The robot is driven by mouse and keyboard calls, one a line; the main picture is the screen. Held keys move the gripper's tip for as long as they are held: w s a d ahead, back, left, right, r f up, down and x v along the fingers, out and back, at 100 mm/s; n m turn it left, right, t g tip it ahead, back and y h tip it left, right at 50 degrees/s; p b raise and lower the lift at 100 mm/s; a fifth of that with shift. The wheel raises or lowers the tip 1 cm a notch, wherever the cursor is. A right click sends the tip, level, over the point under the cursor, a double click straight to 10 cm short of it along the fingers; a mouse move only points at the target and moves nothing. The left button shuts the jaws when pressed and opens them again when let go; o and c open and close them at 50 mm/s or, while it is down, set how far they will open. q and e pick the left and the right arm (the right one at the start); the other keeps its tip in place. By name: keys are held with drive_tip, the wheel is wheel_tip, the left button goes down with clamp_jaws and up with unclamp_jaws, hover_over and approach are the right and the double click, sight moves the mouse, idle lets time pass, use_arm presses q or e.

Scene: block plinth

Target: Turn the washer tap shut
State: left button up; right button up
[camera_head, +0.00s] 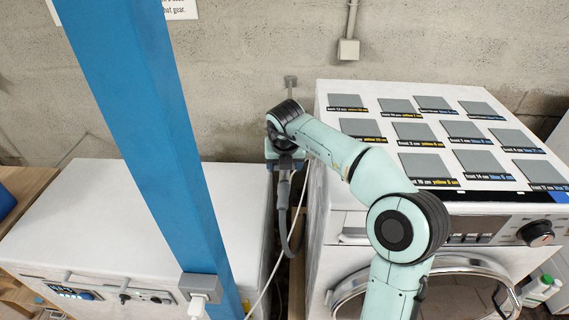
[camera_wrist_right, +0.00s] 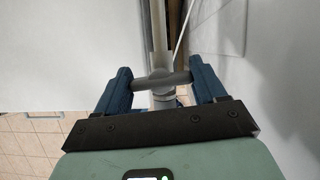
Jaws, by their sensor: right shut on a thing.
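My right gripper (camera_head: 285,158) reaches down into the gap between the two white machines, by the wall. In the right wrist view my right gripper (camera_wrist_right: 162,78) has its two blue fingers at the two ends of a grey tap handle (camera_wrist_right: 174,79), shut on it. The handle lies crosswise, roughly square to the grey pipe behind it. In the head view the tap is mostly hidden by my gripper and wrist. A grey hose (camera_head: 283,205) hangs below it. My left gripper is not in view.
The washer (camera_head: 325,205) with a round door stands right of the gap, carrying several labelled grey squares. A white machine (camera_head: 100,215) stands left. A blue post (camera_head: 150,130) with a socket rises in front of it. A thin white cable (camera_head: 279,258) runs down the gap.

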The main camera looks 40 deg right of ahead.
drive_tip(key=shift+m, duration=0.6)
drive_tip(key=o, duration=1)
drive_tip(key=shift+o, duration=0.2)
drive_tip(key=v, duration=1.3)
drive_tip(key=shift+a+r, duration=0.2)
drive_tip(key=shift+w, duration=0.1)
